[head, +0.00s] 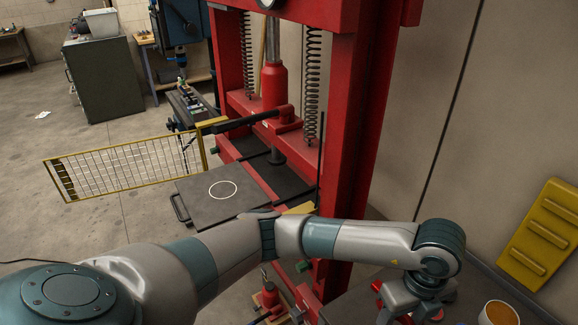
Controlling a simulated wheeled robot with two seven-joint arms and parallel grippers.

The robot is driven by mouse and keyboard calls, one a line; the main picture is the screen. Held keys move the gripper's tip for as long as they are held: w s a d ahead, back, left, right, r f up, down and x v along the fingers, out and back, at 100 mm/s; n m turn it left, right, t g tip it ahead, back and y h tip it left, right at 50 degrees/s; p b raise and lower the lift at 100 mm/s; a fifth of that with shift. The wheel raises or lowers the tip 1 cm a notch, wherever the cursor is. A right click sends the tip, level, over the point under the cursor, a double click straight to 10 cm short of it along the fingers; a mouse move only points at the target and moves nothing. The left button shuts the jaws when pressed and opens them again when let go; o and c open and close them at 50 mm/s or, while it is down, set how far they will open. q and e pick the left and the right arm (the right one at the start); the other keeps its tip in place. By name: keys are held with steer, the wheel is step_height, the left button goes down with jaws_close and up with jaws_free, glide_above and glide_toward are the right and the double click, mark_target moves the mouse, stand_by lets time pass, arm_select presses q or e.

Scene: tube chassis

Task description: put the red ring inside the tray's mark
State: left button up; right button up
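The tray (207,209) is a flat dark grey plate with a handle on its left side, in front of the red press. Its mark is a thin white circle (223,190) on its top, with nothing inside it. My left arm crosses the view from lower left to right. My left gripper (412,312) points down at the bottom right, far to the right of the tray. Its fingers are hidden or cut off by the lower edge. Small red parts (377,286) show beside it; I cannot tell whether they belong to the red ring. My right gripper is out of view.
The red press frame (358,130) stands behind and right of the tray. A yellow mesh guard (125,166) stands out to the left. A dark surface at bottom right bears an orange-filled cup (499,313). A yellow ribbed panel (541,233) leans at the right wall.

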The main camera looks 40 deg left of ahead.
arm_select(q)
steer(key=a+r+n+b, duration=0.1)
steer(key=a+n+b, duration=0.1)
steer(key=a+n, duration=0.5)
steer(key=s+a+r+n+b, duration=0.1)
steer(key=a+n, duration=0.7)
steer(key=n, duration=1)
steer(key=shift+s+a+r+b, duration=0.2)
steer(key=shift+a+r+b, duration=0.1)
steer(key=shift+b, duration=0.55)
